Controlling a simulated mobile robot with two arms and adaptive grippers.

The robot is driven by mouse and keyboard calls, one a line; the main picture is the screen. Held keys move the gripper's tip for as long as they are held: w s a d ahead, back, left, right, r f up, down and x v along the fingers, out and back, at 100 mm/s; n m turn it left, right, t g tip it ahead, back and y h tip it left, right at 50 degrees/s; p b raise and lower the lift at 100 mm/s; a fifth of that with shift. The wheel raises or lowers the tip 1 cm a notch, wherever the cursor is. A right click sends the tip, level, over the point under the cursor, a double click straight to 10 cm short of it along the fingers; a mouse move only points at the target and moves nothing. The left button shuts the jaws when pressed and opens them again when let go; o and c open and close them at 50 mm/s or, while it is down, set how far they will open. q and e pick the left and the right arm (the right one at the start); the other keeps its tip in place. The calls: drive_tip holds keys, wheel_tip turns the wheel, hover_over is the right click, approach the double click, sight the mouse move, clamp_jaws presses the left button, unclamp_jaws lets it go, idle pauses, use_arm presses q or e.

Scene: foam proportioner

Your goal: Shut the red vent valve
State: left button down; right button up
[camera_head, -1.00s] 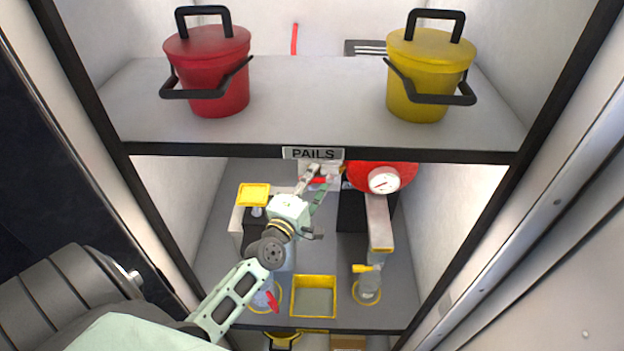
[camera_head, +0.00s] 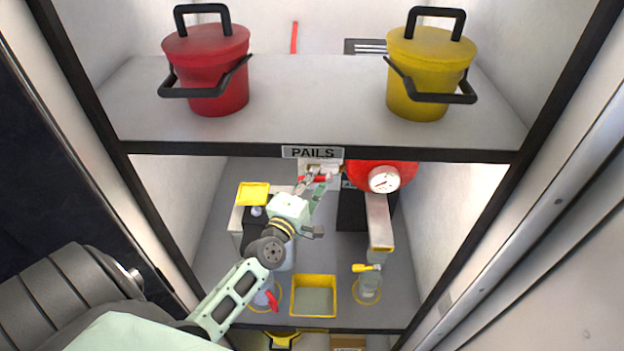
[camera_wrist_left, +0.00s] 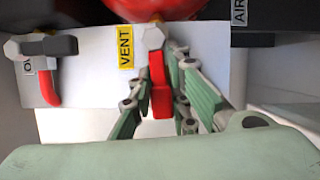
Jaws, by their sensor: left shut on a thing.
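The red vent valve handle (camera_wrist_left: 160,88) hangs from a pale hex fitting beside the yellow VENT label (camera_wrist_left: 126,47) in the left wrist view. My left gripper (camera_wrist_left: 162,112) has its green fingers on both sides of this handle and is shut on it. In the head view my left gripper (camera_head: 314,186) reaches under the shelf to the back of the lower bay. A bit of red handle (camera_head: 318,179) shows between its fingers there, and the rest is hidden. My right gripper is not in view.
Another red-handled valve (camera_wrist_left: 47,80) stands left of the VENT label. A red round vessel (camera_head: 397,169) with a gauge (camera_head: 384,180) is right of my gripper. The PAILS shelf edge (camera_head: 230,150) is above. A yellow-rimmed tray (camera_head: 314,281) sits in front.

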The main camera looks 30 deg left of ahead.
use_arm(q)
drive_tip(key=shift+w+d+f+n+t+y+b, duration=0.15)
drive_tip(key=shift+f+n+t+y+b, duration=0.25)
drive_tip(key=shift+n+b, duration=1.35)
drive_tip(key=shift+d+f+n+t+y+b, duration=0.1)
drive_tip(key=shift+f+n+t+y+b, duration=0.4)
drive_tip(key=shift+b, duration=2.2)
drive_tip(key=shift+w+d+f+n+t+y+b, duration=0.15)
drive_tip(key=shift+f+n+b, duration=0.3)
drive_tip(key=shift+n+b, duration=1.45)
drive_tip(key=shift+m+b, duration=0.25)
drive_tip(key=shift+b, duration=0.1)
drive_tip(key=c, duration=1.6)
unclamp_jaws()
drive_tip(key=shift+s+r, duration=0.1)
drive_tip(key=shift+c, duration=0.2)
drive_tip(key=v, duration=1.2)
